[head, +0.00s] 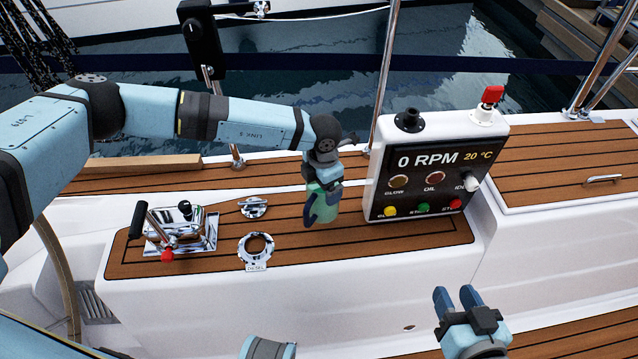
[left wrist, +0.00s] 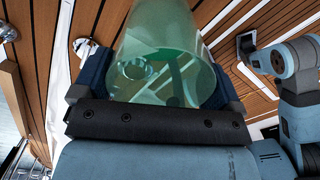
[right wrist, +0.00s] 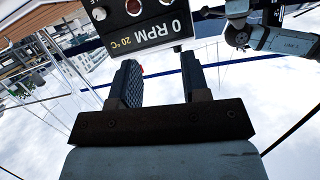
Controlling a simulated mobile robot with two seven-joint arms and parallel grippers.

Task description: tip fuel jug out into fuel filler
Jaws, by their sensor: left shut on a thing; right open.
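The fuel jug (head: 322,210) is a translucent green vessel. My left gripper (head: 322,198) is shut on it and holds it above the teak deck, right of the fuel filler. In the left wrist view the jug (left wrist: 165,50) fills the space between the fingers, and a ring shape shows through it. The fuel filler (head: 257,250) is a round chrome ring with a dark open hole, labelled DIESEL. A chrome cap (head: 254,207) lies on the deck behind it. My right gripper (head: 459,300) is open and empty, low in front of the cockpit side.
An engine panel (head: 425,170) reading 0 RPM stands right of the jug, with a red key (head: 492,95) on top. A chrome lever plate (head: 180,235) with a black handle sits left of the filler. Metal posts rise behind. The white cockpit side in front is clear.

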